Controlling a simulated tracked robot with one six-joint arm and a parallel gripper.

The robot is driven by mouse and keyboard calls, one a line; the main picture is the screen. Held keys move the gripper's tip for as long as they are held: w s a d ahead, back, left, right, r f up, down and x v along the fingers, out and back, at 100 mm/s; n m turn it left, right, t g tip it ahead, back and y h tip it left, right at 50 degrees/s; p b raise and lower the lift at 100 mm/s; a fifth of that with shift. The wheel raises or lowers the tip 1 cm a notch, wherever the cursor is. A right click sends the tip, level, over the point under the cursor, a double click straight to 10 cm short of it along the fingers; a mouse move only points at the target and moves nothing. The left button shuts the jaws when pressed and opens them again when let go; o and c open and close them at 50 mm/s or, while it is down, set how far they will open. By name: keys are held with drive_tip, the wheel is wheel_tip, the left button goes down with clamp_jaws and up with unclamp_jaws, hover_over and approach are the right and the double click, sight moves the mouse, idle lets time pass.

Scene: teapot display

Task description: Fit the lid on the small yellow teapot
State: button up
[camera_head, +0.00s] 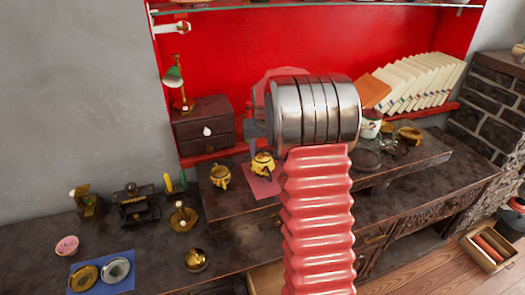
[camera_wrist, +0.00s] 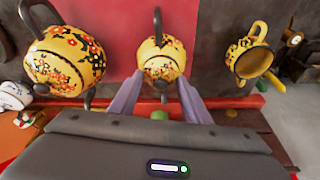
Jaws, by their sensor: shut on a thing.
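The small yellow teapot (camera_wrist: 157,46), with a floral pattern and dark handle, stands on a red mat in the middle of the wrist view. It also shows in the head view (camera_head: 263,164). My gripper (camera_wrist: 161,82) is at its top, with the two pale fingers on either side of the patterned lid (camera_wrist: 160,72) and its dark knob. The fingers are shut on the lid. I cannot tell whether the lid rests on the rim or is just above it. In the head view my gripper (camera_head: 252,132) is partly hidden behind my wrist.
A larger floral teapot (camera_wrist: 65,62) stands close on the left in the wrist view. A yellow open-topped vessel (camera_wrist: 250,60) stands on the right. A dark drawer box (camera_head: 203,124) is behind. Brass items and a blue mat (camera_head: 123,284) lie at the left.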

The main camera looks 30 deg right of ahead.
drive_tip(key=shift+s+f, duration=0.15)
drive_tip(key=shift+f, duration=0.35)
drive_tip(key=o, duration=1.1)
drive_tip(key=shift+r, duration=0.1)
drive_tip(key=shift+r, duration=0.2)
drive_tip(key=v, duration=1.3)
drive_tip(key=shift+r, duration=0.2)
drive_tip(key=shift+s, duration=0.1)
